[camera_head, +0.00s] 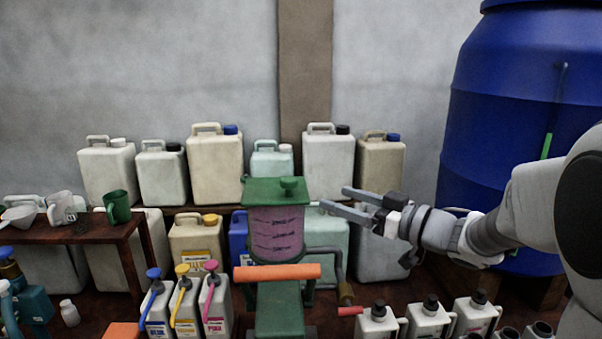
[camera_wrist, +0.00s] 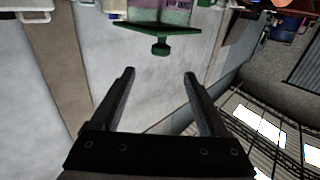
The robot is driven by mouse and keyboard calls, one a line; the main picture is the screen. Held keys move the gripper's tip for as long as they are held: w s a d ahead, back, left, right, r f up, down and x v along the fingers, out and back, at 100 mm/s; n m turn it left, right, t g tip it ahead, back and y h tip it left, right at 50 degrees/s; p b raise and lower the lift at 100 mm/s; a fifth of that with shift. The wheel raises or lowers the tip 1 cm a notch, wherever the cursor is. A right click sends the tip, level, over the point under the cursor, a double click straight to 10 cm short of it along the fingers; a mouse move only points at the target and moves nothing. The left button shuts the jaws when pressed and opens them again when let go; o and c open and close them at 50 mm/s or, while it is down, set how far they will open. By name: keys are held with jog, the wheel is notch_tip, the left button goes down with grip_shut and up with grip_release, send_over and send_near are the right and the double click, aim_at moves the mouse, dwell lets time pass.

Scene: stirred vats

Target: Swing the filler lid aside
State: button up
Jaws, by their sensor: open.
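The green filler lid (camera_head: 262,193) lies flat on top of the filler's vessel (camera_head: 274,230), which holds pinkish-purple contents behind marked, see-through walls. A round green knob (camera_head: 289,183) stands up from the lid. My gripper (camera_head: 334,198) is just right of the lid, with its fingers spread and pointing left. Nothing is between them, and they look apart from the lid. In the wrist view the scene is upside down: the lid (camera_wrist: 135,28) and its knob (camera_wrist: 161,46) show beyond my open fingertips (camera_wrist: 159,73). I cannot see a hinge or pivot clearly.
Pale jerrycans (camera_head: 329,165) line the wall behind. A large blue vat (camera_head: 500,110) stands at the right. An orange bar (camera_head: 277,273) sits at the filler's front. Jugs with coloured pumps (camera_head: 186,305) stand lower left. The space above the lid is clear.

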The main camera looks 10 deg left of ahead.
aim_at(279, 192)
jog(key=p+x, duration=0.2)
jog(key=x, duration=1.5)
jog(key=shift+a+r, duration=0.1)
jog(key=shift+a, duration=0.1)
grip_shut()
dwell(0.7)
